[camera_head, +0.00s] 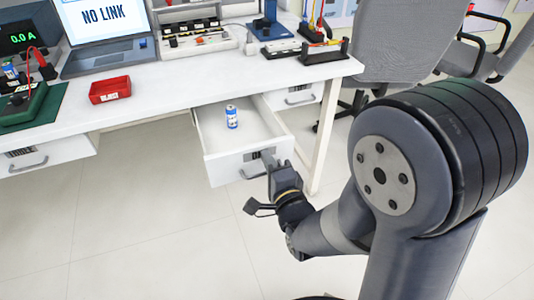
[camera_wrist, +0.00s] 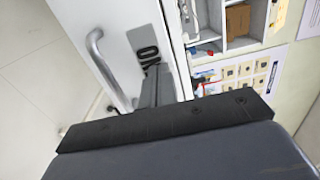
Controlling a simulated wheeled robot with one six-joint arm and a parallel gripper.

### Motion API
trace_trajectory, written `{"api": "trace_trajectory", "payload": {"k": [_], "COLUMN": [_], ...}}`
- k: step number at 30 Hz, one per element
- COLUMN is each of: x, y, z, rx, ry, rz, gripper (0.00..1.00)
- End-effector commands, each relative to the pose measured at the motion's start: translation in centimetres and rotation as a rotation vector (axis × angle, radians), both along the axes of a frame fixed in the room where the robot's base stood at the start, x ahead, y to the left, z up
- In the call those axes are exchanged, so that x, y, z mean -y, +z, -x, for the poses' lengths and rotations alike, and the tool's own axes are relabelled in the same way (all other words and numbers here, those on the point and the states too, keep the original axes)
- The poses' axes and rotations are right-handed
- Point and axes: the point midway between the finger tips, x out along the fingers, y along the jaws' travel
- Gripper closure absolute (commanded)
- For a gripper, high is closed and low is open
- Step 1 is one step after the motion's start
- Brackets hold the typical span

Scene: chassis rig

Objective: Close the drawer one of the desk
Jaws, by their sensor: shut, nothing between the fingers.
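The open drawer (camera_head: 222,168) sticks out from under the white desk (camera_head: 170,88). A small blue and white can (camera_head: 231,117) stands upright inside it. My gripper (camera_head: 268,158) is shut and empty, with its fingertips at the right part of the drawer's front panel. In the wrist view the gripper (camera_wrist: 157,88) is close against the white front panel (camera_wrist: 120,42), beside its curved metal handle (camera_wrist: 105,70) and over part of the dark label (camera_wrist: 149,52). I cannot tell for certain whether the fingertips touch the panel.
A closed drawer (camera_head: 50,155) is at the left under the desk and another (camera_head: 293,95) at the right. A red bin (camera_head: 110,90) and a laptop (camera_head: 103,30) are on the desktop. Grey chairs (camera_head: 395,40) stand behind at right. The floor before the drawer is clear.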

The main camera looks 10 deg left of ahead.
Motion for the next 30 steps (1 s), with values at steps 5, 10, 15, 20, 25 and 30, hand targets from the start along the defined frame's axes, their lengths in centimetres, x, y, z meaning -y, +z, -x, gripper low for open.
{"api": "trace_trajectory", "payload": {"k": [5, 10, 15, 20, 25, 30], "x": [0.1, 0.1, 0.1, -0.4, -1.8, -3.9], "y": [0.0, 0.0, 0.0, -0.1, -0.2, -0.4], "z": [0.2, 0.2, 0.2, -0.6, -2.8, -6.3], "rx": [-0.001, -0.001, 0.000, 0.001, 0.003, 0.004], "ry": [0.001, 0.001, 0.001, 0.001, 0.001, 0.001], "rz": [0.001, 0.001, 0.000, -0.001, -0.001, -0.001], "gripper": [1.00, 1.00, 1.00, 1.00, 1.00, 1.00]}}
